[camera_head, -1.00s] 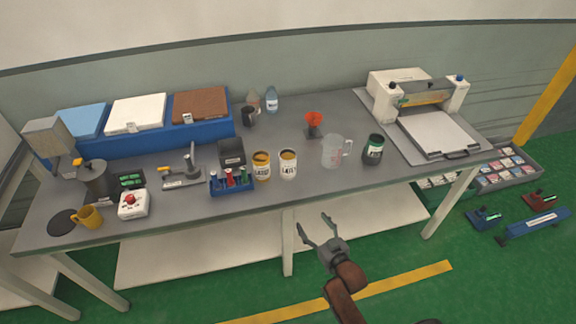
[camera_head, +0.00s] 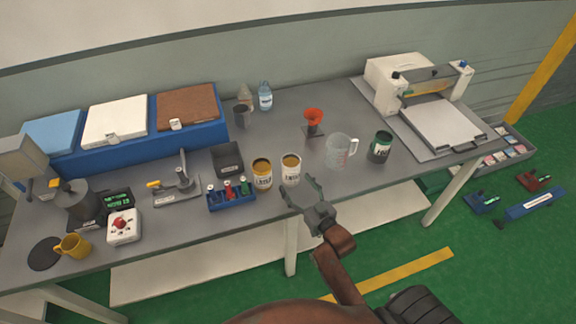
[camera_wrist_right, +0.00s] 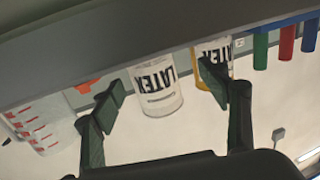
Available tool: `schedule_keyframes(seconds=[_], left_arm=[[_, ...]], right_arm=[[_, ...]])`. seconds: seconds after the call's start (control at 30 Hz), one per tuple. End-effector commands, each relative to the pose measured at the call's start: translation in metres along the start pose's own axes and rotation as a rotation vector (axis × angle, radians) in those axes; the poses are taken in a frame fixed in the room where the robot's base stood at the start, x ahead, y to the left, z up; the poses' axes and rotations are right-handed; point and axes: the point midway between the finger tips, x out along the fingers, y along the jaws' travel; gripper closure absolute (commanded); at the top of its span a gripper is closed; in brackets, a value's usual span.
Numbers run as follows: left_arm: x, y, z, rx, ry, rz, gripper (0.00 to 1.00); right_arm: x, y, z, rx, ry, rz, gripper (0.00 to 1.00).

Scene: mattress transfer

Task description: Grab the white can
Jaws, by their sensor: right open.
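The white can (camera_head: 291,170) stands upright on the grey table, with an orange-brown top and dark lettering on its label. My right gripper (camera_head: 301,189) is open at the table's front edge, just in front of the can. In the right wrist view the white can (camera_wrist_right: 157,87) appears upside down between the two open fingers (camera_wrist_right: 160,92), with nothing gripped. A yellow can (camera_head: 262,174) stands close to its left; part of it shows behind a finger in the wrist view (camera_wrist_right: 208,54). My left gripper is not in view.
A clear measuring jug (camera_head: 338,151) and a dark green jar (camera_head: 380,148) stand to the right.

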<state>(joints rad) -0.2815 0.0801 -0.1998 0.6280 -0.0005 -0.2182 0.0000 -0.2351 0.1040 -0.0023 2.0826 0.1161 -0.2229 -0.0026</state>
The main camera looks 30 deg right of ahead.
Motion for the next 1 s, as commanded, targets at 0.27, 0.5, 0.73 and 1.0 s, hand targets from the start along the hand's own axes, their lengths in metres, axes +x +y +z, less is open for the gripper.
schedule_keyframes(seconds=[0.27,0.5,0.73,1.0], left_arm=[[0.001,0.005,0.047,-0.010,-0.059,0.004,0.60],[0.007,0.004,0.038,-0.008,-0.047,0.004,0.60],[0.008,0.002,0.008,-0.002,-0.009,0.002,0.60],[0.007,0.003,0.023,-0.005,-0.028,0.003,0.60]], right_arm=[[0.020,0.018,0.002,0.000,0.001,0.030,0.31],[0.052,0.022,0.005,0.002,0.000,0.032,0.31],[0.060,0.022,0.005,0.000,-0.001,0.031,0.31],[0.060,0.020,0.005,0.001,-0.001,0.029,0.43]])
